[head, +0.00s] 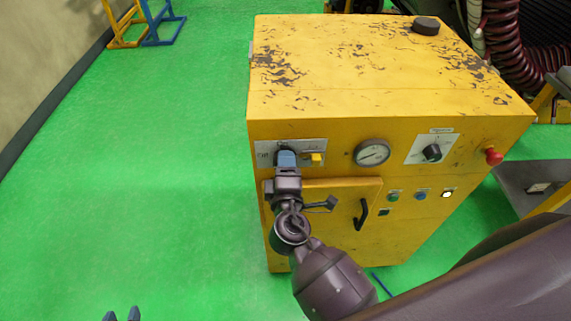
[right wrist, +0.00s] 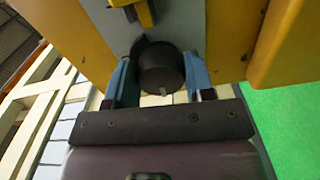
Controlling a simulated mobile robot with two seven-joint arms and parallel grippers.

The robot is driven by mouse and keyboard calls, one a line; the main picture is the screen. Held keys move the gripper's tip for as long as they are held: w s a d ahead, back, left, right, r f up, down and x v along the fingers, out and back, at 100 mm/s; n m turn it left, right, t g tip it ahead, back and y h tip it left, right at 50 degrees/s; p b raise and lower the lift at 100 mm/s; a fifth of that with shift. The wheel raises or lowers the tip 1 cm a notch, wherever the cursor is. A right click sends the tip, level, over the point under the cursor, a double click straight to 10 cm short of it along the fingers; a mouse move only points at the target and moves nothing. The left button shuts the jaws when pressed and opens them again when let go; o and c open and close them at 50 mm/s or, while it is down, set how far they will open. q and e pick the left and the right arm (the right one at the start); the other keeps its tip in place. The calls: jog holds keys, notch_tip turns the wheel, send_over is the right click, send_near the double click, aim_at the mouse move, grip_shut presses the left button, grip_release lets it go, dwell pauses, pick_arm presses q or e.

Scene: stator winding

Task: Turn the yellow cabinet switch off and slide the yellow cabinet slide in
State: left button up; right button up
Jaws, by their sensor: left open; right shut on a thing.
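The yellow cabinet (head: 340,60) stands right of centre in the head view. On its front, at the upper left, is a light plate (head: 264,147) with the yellow slide (head: 316,159) at its right part. My right gripper (head: 287,158) is at this plate, left of the slide, and covers the switch in the head view. In the right wrist view a dark round switch knob (right wrist: 163,72) sits between the blue fingers, which are shut on it. The yellow slide (right wrist: 144,12) shows above it there. My left gripper (head: 122,314) is open and empty at the bottom left, away from the cabinet.
A gauge (head: 372,153), a black rotary knob (head: 432,153) and a red button (head: 494,156) are further right on the front. A door with a black handle (head: 361,214) lies below. Green floor to the left is clear. Dark hoses (head: 520,40) stand behind.

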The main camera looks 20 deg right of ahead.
jog(key=shift+n, duration=0.6)
jog(key=o, duration=0.9)
jog(key=shift+s, duration=0.15)
jog(key=shift+b+v, duration=1)
jog(key=shift+v, duration=4.3)
